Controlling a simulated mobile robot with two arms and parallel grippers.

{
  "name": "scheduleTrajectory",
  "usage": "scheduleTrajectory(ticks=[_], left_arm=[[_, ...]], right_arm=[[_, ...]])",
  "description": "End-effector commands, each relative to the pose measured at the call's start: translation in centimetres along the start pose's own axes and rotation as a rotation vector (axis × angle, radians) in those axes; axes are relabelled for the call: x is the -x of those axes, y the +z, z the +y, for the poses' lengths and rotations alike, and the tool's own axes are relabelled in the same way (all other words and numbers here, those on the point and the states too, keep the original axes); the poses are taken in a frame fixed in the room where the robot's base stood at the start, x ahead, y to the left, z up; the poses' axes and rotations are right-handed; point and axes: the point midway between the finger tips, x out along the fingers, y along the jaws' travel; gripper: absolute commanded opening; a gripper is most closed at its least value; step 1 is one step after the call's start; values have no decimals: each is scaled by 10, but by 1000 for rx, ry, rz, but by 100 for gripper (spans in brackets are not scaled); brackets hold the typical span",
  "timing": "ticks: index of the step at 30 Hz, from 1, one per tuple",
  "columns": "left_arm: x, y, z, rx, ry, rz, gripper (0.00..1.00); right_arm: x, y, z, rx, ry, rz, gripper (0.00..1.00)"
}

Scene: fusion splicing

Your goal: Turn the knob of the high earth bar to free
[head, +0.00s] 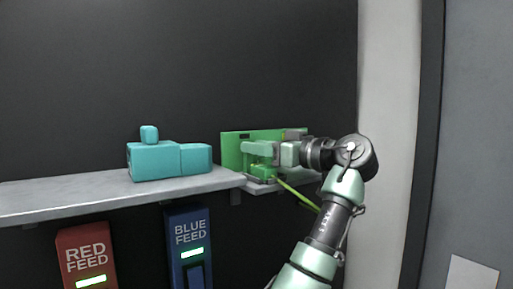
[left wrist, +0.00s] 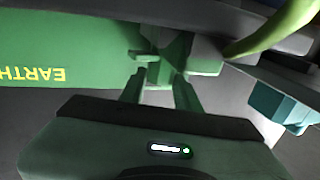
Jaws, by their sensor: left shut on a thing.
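The high earth bar is a green panel (head: 232,150) at the right end of the shelf in the head view. In the left wrist view the green panel (left wrist: 75,45) fills the upper left, with yellow "EARTH" lettering upside down. A small green knob (left wrist: 158,68) sticks out beside it. My left gripper (left wrist: 159,88) has its fingers shut on the knob; the fingers partly hide it. In the head view my left gripper (head: 262,149) covers much of the panel's front. The knob's setting cannot be read. My right gripper is in neither view.
A teal block-shaped unit (head: 165,161) stands on the grey shelf (head: 90,195), left of the panel. A yellow-green cable (head: 298,194) hangs from the bar beside my left arm. Below are a red feed box (head: 86,255) and a blue feed box (head: 190,235).

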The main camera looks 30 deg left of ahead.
Motion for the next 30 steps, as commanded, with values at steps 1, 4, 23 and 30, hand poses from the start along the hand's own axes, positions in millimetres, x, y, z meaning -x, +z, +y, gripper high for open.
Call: scheduleTrajectory(ticks=[1, 4, 23, 30], left_arm=[[0, -2, 1, -1, -27, 3, 0], [0, -2, 2, 0, -77, 3, 0], [-1, -2, 6, 0, -269, 0, 0], [-1, -1, 7, 0, -306, -1, 0]], right_arm=[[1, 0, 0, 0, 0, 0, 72], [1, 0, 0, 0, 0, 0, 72], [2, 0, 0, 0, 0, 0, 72], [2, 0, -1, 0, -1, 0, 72]])
